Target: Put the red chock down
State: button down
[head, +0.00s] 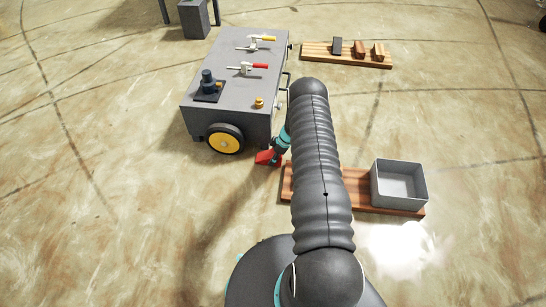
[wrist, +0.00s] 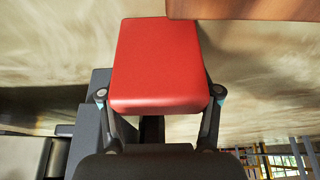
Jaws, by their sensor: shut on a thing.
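The red chock (wrist: 160,65) fills the upper middle of the wrist view, held between the two fingers of my gripper (wrist: 160,108). In the head view the red chock (head: 266,157) shows low beside the right side of the grey cart, to the right of its yellow wheel. My gripper (head: 276,150) is there too, shut on the chock and partly hidden by my arm. I cannot tell whether the chock touches the floor.
The grey cart (head: 235,75) with a yellow-hubbed wheel (head: 225,138) stands at left. A wooden board (head: 355,185) with a grey bin (head: 400,184) lies at right, close to the chock. Another board (head: 318,50) with several blocks lies behind. Open floor is at left.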

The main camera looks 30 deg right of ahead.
jog(key=shift+c, duration=0.7)
grip_release()
jog(key=shift+f, duration=0.1)
